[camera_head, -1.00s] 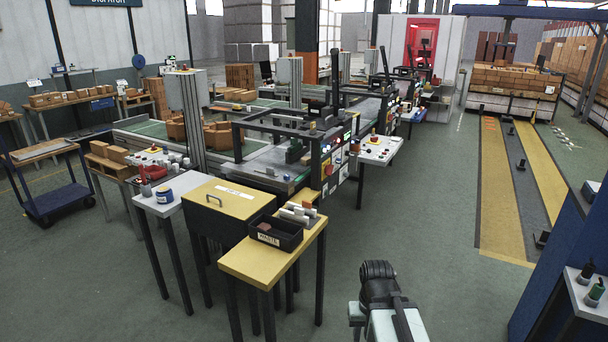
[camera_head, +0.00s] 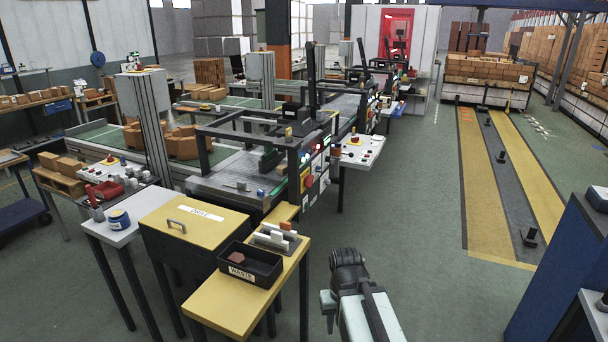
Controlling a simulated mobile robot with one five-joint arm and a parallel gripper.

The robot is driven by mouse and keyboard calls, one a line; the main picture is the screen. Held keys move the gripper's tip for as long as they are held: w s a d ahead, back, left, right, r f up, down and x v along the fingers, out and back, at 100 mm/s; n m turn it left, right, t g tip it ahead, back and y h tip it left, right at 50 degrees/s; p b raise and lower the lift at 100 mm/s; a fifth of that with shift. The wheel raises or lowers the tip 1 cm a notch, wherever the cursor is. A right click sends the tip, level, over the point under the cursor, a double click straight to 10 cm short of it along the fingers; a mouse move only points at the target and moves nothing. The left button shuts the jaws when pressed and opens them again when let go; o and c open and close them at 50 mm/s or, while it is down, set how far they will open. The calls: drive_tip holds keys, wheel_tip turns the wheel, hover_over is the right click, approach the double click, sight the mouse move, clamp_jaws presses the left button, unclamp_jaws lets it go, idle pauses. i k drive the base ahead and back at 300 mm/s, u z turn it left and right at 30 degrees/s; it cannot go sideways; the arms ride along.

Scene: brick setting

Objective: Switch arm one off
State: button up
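A dark-framed machine (camera_head: 262,185) stands at mid-picture. Its right end carries a panel with a red and yellow rotary switch (camera_head: 307,179), green lights and small coloured buttons. Beside it a white sloped control desk (camera_head: 363,151) bears red and dark knobs. More panels with lights follow further back along the line. I cannot read any label naming arm one, nor tell a switch's position. Part of my arm (camera_head: 352,290) shows at the bottom centre, well short of the panel; my gripper's fingers are not visible.
A yellow-topped table (camera_head: 232,305) with a black WASTE bin (camera_head: 250,264) stands close ahead on the left, next to a yellow-lidded box (camera_head: 194,219). Green floor (camera_head: 410,215) is open to the right of the machine. A blue cabinet (camera_head: 560,270) stands at the right edge.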

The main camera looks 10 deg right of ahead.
sight(309, 180)
drive_tip(key=u, duration=0.1)
drive_tip(key=i, duration=0.25)
drive_tip(key=u, duration=2.9)
drive_tip(key=k, duration=1.75)
drive_tip(key=z, duration=1.55)
drive_tip(key=i, duration=1)
